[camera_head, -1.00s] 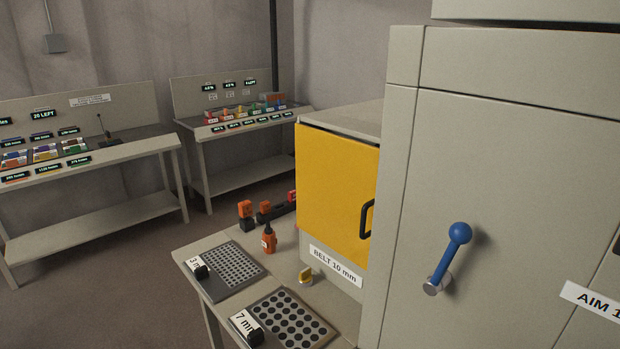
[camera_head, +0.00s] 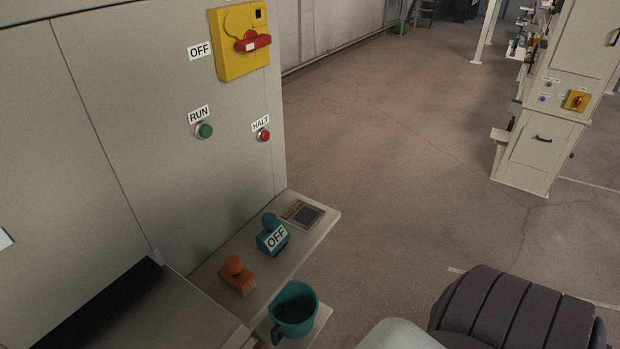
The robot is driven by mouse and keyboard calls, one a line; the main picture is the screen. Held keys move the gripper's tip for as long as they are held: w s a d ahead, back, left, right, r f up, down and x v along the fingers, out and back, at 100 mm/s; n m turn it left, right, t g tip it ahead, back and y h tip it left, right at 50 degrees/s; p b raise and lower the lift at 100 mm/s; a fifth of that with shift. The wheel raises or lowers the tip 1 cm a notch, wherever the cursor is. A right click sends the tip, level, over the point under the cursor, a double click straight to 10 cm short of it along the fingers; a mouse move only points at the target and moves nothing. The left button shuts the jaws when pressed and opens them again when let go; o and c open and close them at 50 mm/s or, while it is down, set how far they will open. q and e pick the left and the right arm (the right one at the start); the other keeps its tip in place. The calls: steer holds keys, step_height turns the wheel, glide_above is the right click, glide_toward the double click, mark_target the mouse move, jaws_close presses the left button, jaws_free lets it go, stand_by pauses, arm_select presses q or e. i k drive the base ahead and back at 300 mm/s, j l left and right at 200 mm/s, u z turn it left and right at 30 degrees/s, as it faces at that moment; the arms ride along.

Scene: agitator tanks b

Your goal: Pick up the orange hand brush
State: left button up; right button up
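The orange hand brush (camera_head: 237,275) stands on a narrow grey shelf (camera_head: 322,226) at the foot of a large beige cabinet, left of the picture's middle. It has a round orange knob on top and pale bristles below. Nothing covers it. Neither of my grippers shows in the head view. A dark ribbed part of my own body and a pale rounded part show at the lower right.
A teal cup (camera_head: 294,309) stands in front of the shelf. A small dark pad (camera_head: 303,214) lies near the shelf's far end. The beige cabinet (camera_head: 140,120) carries a red-handled switch (camera_head: 252,41), a green button and a red button. Open floor (camera_head: 400,180) lies to the right.

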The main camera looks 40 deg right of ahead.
mark_target(232, 274)
steer(key=z, duration=0.8)
steer(key=u, duration=1.75)
steer(key=z, duration=1.75)
steer(key=k, duration=0.25)
